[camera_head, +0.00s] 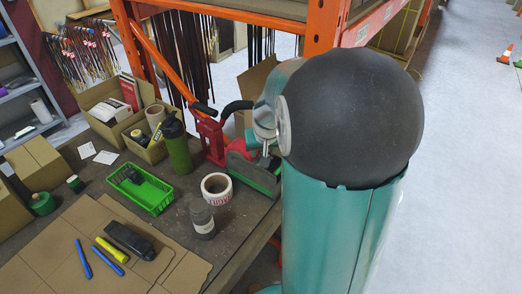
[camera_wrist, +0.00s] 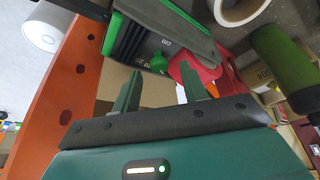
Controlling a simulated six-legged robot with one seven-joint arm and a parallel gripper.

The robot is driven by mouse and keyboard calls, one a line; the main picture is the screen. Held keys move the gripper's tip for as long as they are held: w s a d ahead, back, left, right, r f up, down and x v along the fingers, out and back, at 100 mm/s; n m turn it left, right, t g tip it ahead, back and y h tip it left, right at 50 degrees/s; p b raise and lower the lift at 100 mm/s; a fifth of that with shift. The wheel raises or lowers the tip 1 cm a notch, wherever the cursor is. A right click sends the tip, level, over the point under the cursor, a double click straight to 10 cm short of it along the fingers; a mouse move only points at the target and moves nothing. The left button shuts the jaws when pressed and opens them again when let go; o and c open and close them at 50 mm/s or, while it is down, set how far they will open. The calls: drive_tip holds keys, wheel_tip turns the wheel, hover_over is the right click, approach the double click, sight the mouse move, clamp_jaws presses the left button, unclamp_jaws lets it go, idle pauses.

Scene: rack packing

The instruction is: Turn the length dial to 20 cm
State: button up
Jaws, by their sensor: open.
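The length dial is a small green knob (camera_wrist: 158,62) on a dark panel marked "cm", on a grey and green machine (camera_wrist: 172,22) in the wrist view. The mark it points to is too small to tell. My gripper (camera_wrist: 162,75) is open. Its two dark green fingers point toward the knob, which shows between and just beyond the fingertips. I cannot tell whether they touch it. In the head view the green and grey machine (camera_head: 254,176) sits at the table's right edge, with its dial side hidden behind my arm.
An orange rack post (camera_wrist: 62,95) stands close left of my gripper in the wrist view. On the table (camera_head: 232,250) are a tape roll (camera_head: 217,188), a grey jar (camera_head: 203,222), a dark green bottle (camera_head: 176,148), a green basket (camera_head: 146,191) and a red tool (camera_head: 212,140).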

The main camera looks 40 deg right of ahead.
drive_tip(key=shift+d+f, duration=0.1)
drive_tip(key=shift+f, duration=0.35)
drive_tip(key=shift+w+d+f, duration=0.1)
drive_tip(key=shift+w+f, duration=0.25)
drive_tip(key=shift+f, duration=0.05)
drive_tip(key=shift+s, duration=0.1)
clamp_jaws()
